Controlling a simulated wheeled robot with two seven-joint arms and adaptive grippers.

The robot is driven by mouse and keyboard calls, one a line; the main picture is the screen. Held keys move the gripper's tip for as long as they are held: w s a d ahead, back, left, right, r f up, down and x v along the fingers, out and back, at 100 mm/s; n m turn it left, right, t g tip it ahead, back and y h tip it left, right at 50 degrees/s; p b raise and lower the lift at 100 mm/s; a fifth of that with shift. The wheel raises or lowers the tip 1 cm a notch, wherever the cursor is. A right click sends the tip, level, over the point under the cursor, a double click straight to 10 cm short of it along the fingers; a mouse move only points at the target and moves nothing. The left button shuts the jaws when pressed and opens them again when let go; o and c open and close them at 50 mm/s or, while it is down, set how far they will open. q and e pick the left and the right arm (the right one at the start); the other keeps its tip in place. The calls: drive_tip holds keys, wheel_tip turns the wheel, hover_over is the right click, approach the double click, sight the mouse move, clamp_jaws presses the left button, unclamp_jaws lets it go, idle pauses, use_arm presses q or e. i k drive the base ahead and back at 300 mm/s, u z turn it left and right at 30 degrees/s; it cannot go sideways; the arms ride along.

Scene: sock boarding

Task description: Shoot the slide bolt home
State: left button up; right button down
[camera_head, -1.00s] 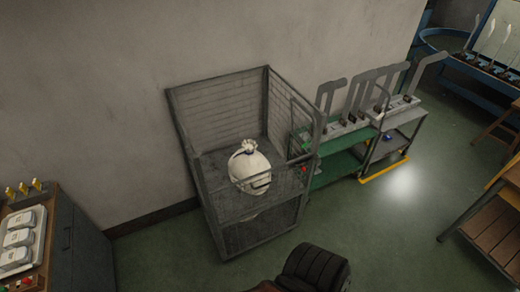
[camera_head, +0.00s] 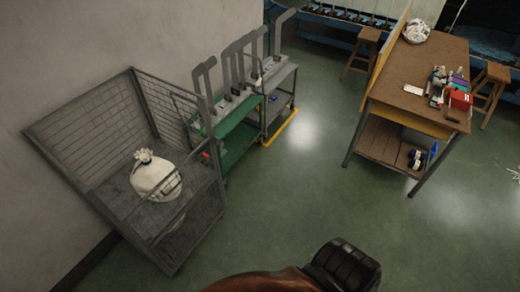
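No slide bolt can be made out in this view. A wire-mesh cage trolley (camera_head: 62,124) stands against the wall at the left, with a tied white sack (camera_head: 155,176) inside it. A small red spot (camera_head: 205,154) shows near the cage's right side, too small to identify. A brown and black part of my own arm shows at the bottom centre, well apart from the trolley. Neither gripper's fingers are in view.
Beside the cage is a green cart (camera_head: 236,143), then a grey cart (camera_head: 281,78) with a yellow floor edge; upright grey boards stand on them. A wooden workbench (camera_head: 405,75) with stools is at the right. Green floor (camera_head: 300,190) between is clear.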

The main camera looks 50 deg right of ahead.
sight(206, 155)
drive_tip(key=z, duration=0.4)
drive_tip(key=k, duration=1.35)
drive_tip(key=u, duration=0.15)
drive_tip(key=i, duration=0.35)
drive_tip(key=z, duration=0.55)
drive_tip(key=i, duration=1.45)
drive_tip(key=u, duration=1)
